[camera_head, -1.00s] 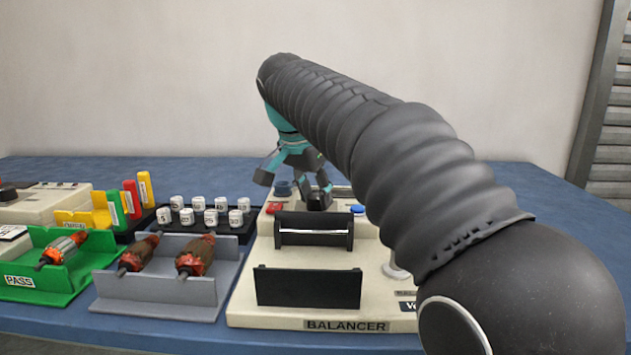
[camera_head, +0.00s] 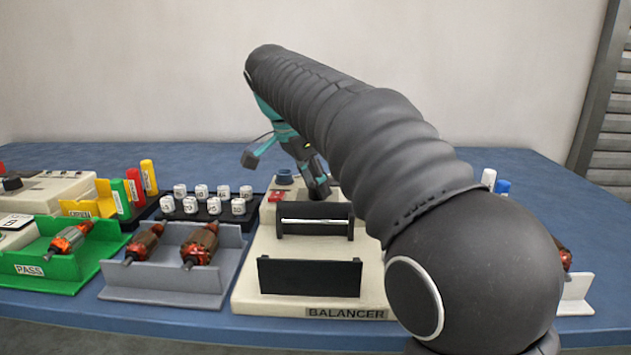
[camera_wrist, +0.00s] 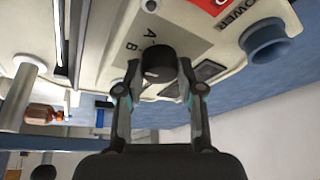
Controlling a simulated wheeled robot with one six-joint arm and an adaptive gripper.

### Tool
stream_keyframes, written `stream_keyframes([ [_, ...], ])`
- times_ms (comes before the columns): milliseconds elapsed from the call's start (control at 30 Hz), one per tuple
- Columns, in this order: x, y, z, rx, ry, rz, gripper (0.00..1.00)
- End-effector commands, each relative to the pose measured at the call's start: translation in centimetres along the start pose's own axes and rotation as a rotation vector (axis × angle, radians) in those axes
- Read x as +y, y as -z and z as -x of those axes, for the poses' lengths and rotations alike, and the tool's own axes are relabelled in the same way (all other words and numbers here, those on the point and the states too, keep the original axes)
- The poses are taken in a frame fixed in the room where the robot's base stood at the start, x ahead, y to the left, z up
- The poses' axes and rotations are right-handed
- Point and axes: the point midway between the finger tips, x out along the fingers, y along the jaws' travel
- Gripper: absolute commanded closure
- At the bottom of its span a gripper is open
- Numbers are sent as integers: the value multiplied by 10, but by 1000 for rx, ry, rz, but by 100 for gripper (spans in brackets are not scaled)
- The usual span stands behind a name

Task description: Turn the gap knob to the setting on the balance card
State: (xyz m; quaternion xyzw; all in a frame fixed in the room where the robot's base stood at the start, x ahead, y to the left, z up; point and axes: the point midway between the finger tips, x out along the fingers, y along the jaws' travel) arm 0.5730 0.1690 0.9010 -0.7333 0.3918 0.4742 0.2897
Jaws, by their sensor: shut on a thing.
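The balancer (camera_head: 240,295), a cream machine labelled BALANCER, stands on the blue table in front of me. My gripper (camera_head: 318,188) reaches down to its rear part. In the wrist view my gripper (camera_wrist: 159,84) has its two fingers on either side of a round black knob (camera_wrist: 158,58) and is shut on it. The knob has a pale mark on its face. Letters A and B stand on a grey plate beside it. I see no gap label. In the head view the fingers and arm hide the knob. I cannot pick out the balance card.
Left of the balancer are a grey tray (camera_head: 165,285) with two armatures, a green PASS tray (camera_head: 40,283), and a black rack (camera_head: 205,217) of white pieces. My arm covers the balancer's right side.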

Motion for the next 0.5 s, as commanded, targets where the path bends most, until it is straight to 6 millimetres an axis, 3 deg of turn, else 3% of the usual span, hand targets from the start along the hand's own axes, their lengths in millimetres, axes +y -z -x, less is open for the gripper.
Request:
stream_keyframes([
  [133, 0, 0, 0, 1, 2, 0, 97],
  [167, 0, 0, 0, 1, 2, 0, 57],
  [233, 0, 0, 0, 1, 2, 0, 40],
  [500, 0, 0, 0, 0, 1, 1, 37],
])
